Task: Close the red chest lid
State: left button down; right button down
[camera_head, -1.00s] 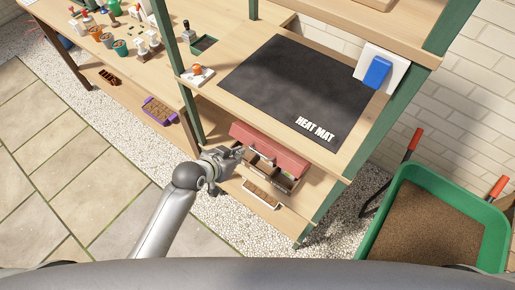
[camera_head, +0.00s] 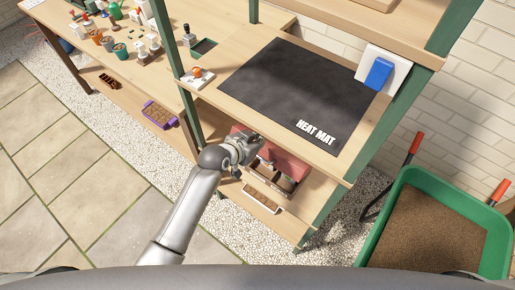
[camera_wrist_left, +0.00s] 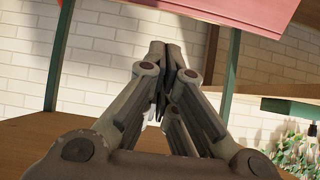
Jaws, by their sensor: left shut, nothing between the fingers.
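The red chest (camera_head: 284,164) stands on the lower shelf under the heat mat, with its lid raised and its compartments (camera_head: 281,183) open to the front. My left gripper (camera_head: 258,138) is at the lid's left part and hides some of it. In the left wrist view the closed fingers (camera_wrist_left: 160,65) point forward, with nothing between them. The red lid (camera_wrist_left: 235,12) shows above and to the right of the fingertips, with a visible gap in the picture. I cannot tell from the head view whether the gripper touches the lid. My right gripper is out of view.
The heat mat (camera_head: 290,95) lies on the shelf above the chest. A small tray with a pale handle (camera_head: 262,200) is in front of the chest. A green wheelbarrow (camera_head: 440,225) of soil stands at right. A purple-edged tray (camera_head: 160,114) lies at left.

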pick_arm(q)
jog(key=shift+s+a+f, duration=0.15)
jog(key=shift+s+f, duration=0.05)
jog(key=shift+f, duration=0.85)
jog(key=shift+s+a+f, duration=0.15)
jog(key=shift+s+f, duration=0.05)
jog(key=shift+f, duration=0.85)
jog(key=s+a+f+t+b, duration=0.1)
jog(key=s+a+f+b, duration=0.1)
jog(key=f+b, duration=0.3)
jog(key=s+a+f+t+h+b, duration=0.1)
jog(key=s+f+b, duration=0.2)
jog(key=f+b, duration=0.2)
jog(key=shift+a+h, duration=0.3)
jog(key=shift+a, duration=0.1)
jog(key=shift+s, duration=0.1)
